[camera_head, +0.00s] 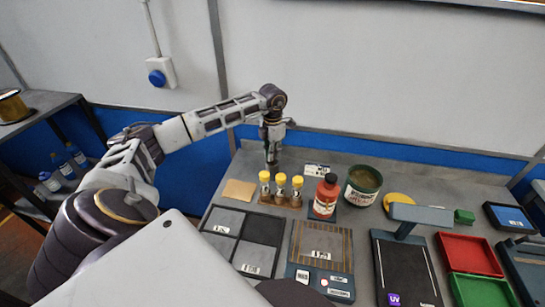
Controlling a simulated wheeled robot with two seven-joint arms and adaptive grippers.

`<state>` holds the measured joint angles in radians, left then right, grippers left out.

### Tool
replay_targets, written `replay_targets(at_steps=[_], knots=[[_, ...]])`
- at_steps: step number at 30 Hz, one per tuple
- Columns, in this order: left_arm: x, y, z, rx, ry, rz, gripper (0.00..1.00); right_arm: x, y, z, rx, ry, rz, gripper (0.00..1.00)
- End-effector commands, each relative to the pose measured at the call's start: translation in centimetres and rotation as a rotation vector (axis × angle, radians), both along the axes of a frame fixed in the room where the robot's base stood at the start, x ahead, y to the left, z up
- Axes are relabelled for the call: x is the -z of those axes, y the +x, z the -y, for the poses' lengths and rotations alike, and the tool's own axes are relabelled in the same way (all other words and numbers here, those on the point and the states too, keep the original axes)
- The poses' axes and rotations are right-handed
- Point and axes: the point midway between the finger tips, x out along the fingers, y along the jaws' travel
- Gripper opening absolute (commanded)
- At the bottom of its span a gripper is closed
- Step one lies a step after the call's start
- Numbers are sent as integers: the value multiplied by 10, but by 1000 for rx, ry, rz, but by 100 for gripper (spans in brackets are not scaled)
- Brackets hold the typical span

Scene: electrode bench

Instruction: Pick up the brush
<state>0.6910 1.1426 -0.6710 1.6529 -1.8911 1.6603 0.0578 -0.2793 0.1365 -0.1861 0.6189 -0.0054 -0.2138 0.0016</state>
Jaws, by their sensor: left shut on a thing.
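My left gripper (272,158) points down over the back of the bench, behind the yellow-capped bottles. It is shut on a thin thing between its fingers. This is taken to be the brush, but it is too small and too much covered by the fingers to make out its shape. I see no other brush on the bench. I cannot tell whether its lower end touches the bench top. My right gripper is not in view.
Several yellow-capped bottles (280,181) stand just in front of the left gripper. A red bottle (326,196) and a green-rimmed tub (363,184) stand to the right. A tan sheet (239,190) lies left. Dark tiles (263,229), a lamp stand (421,214) and a red tray (469,255) fill the front.

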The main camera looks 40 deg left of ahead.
Motion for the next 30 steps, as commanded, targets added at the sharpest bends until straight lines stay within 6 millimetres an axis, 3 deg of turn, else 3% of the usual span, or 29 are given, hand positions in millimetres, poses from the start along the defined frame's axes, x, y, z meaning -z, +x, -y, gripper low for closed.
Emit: replay_targets(at_steps=[8,21,30], knots=[[-19,1,0,0,0,3,0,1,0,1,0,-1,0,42],[-80,0,0,0,-1,2,0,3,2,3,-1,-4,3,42],[-99,0,0,0,0,1,0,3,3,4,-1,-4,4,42]])
